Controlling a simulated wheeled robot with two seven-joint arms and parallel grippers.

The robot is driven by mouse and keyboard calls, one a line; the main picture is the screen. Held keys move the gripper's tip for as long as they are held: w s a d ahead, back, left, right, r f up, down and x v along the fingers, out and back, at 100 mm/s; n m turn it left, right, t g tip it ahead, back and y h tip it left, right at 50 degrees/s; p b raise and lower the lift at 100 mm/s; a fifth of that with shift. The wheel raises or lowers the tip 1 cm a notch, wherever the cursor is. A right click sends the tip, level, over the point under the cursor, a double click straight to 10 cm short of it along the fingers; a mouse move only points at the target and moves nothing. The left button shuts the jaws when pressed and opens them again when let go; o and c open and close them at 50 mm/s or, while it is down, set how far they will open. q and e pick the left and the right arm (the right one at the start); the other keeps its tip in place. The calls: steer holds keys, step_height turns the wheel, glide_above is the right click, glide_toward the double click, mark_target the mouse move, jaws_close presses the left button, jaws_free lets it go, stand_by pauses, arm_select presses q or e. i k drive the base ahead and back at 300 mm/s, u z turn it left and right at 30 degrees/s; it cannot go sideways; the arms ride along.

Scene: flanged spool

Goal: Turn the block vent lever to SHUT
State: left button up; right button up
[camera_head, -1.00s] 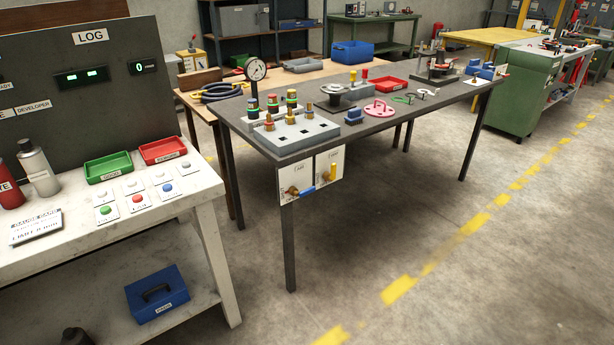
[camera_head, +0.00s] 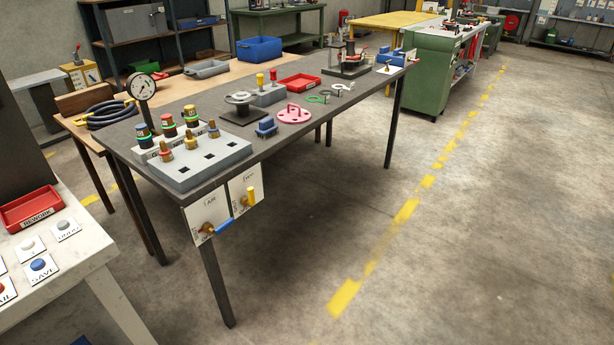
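Two white valve panels hang on the front edge of the dark grey table. The left panel (camera_head: 199,211), which seems to read AIR, carries a brass valve with a blue lever (camera_head: 223,225) slanting up to the right. The right panel (camera_head: 236,185) carries a brass valve with a yellow lever (camera_head: 251,196) standing about upright. Its label is too small to read surely, so I cannot confirm which lever is the block vent. A grey block (camera_head: 205,160) with brass fittings sits above them on the table. Neither of my grippers is in view.
A pressure gauge (camera_head: 141,87) stands at the table's left end. A white bench (camera_head: 75,262) with a red tray (camera_head: 31,208) and buttons is at the lower left. Table legs stand below the panels. The concrete floor to the right (camera_head: 480,240) is clear.

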mark_target(251, 201)
steer(key=z, duration=0.15)
steer(key=i, duration=0.8)
steer(key=u, duration=0.7)
steer(key=i, duration=0.5)
steer(key=u, duration=0.55)
